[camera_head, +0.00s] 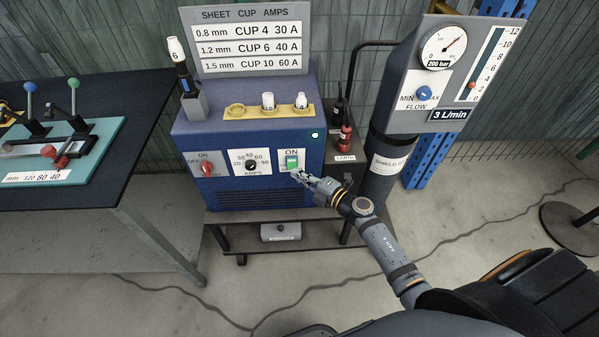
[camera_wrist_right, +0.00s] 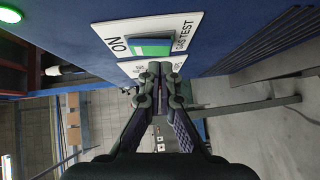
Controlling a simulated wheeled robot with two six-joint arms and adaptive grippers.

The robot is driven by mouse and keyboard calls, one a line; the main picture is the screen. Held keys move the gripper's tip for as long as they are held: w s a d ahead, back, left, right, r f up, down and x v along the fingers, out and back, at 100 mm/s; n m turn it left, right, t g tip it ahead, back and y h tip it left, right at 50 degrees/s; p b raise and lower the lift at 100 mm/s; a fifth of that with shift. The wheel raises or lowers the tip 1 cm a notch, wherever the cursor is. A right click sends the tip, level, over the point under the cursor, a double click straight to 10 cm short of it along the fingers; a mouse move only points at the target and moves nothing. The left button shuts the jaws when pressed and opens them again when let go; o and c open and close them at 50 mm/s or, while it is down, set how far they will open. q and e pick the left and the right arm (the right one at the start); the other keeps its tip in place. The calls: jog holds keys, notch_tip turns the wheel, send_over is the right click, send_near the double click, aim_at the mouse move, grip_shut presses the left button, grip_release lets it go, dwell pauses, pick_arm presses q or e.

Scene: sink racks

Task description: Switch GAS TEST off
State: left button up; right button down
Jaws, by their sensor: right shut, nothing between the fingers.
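The GAS TEST switch (camera_head: 292,161) is a green rocker on a white plate at the right of the blue machine's front, with ON printed above it. In the right wrist view the green switch (camera_wrist_right: 152,47) shows between the words ON and GAS TEST, and its green face is visible. My right gripper (camera_head: 300,176) is shut and empty, just below the switch at the plate's lower edge. Its closed fingertips (camera_wrist_right: 160,68) point at the plate beside the switch. I cannot tell whether they touch it. My left gripper is not in view.
The machine front also has a red switch (camera_head: 207,168) and an AMPS dial (camera_head: 251,165). A lit green lamp (camera_head: 315,135) is above right of the switch. A grey gas cylinder (camera_head: 383,165) stands to the right, and a dark workbench (camera_head: 100,105) to the left.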

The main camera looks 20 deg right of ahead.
jog(key=shift+w+d+f, duration=0.1)
jog(key=shift+w+d, duration=0.1)
jog(key=shift+w, duration=0.4)
jog(key=b, duration=0.2)
jog(key=shift+w+d+f+t+b, duration=0.1)
jog(key=shift+w+t+b, duration=0.1)
jog(key=shift+t+b, duration=0.15)
jog(key=shift+f, duration=0.1)
